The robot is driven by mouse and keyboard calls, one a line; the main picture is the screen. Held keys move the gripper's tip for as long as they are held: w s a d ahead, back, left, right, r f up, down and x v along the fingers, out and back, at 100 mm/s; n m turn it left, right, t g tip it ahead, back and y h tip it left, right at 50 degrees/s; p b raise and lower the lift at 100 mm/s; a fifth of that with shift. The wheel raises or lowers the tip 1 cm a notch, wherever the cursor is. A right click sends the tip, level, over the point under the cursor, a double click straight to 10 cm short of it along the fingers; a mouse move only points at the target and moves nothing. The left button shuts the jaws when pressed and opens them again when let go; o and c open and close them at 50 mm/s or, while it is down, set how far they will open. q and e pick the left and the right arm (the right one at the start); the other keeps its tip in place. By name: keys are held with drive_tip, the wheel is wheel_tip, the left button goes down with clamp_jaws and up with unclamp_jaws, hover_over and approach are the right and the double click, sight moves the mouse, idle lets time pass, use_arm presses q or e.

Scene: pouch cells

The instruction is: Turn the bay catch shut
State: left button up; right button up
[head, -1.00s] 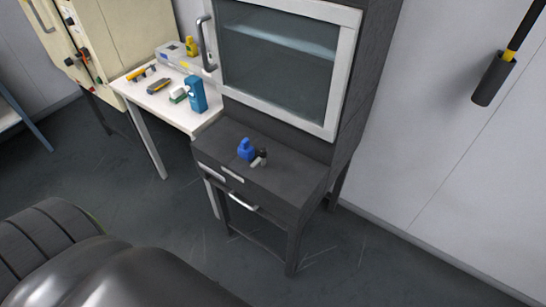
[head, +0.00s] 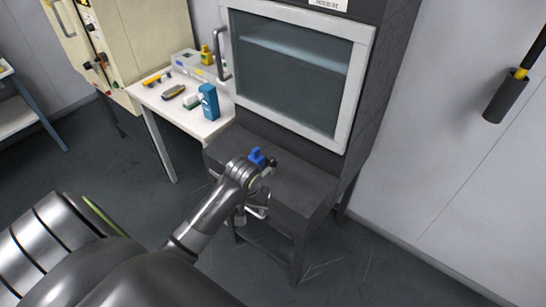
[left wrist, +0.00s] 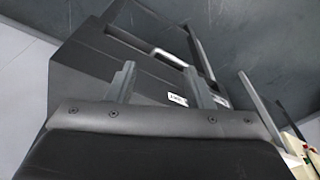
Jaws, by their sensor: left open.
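On the ledge of the dark cabinet (head: 300,187) a blue fitting (head: 256,156) shows in the head view, with a small dark and grey part (head: 271,164) beside it. I cannot tell for sure whether this is the bay catch. My left gripper (head: 250,207) is at the cabinet's front, below the ledge, partly hidden by my own wrist. In the left wrist view its two fingers (left wrist: 158,80) are apart with nothing between them. Beyond them are a dark front with a bar handle (left wrist: 171,58) and a white label (left wrist: 178,99). My right gripper is out of view.
A glass door in a white frame (head: 356,95) is closed above the ledge. A white side table (head: 190,124) at left holds a blue bottle (head: 209,102) and small tools. A cream cabinet (head: 145,40) stands further left. A dark holder (head: 506,98) hangs on the right wall.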

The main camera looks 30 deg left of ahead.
use_arm(q)
drive_tip(key=w+a+r+n+g, duration=0.1)
drive_tip(key=w+a+r+n, duration=0.1)
drive_tip(key=w+r, duration=0.3)
drive_tip(key=w+a+r+n, duration=0.1)
drive_tip(key=w+r+n, duration=0.15)
drive_tip(key=w, duration=0.55)
wheel_tip(320, 180, up, 10)
drive_tip(key=n+h, duration=0.1)
drive_tip(key=n, duration=0.2)
hover_over(273, 159)
drive_tip(key=shift+g, duration=0.4)
wheel_tip(273, 159, down, 17)
drive_tip(key=shift+s+f+p, duration=0.1)
drive_tip(key=shift+p, duration=0.55)
drive_tip(key=c, duration=1)
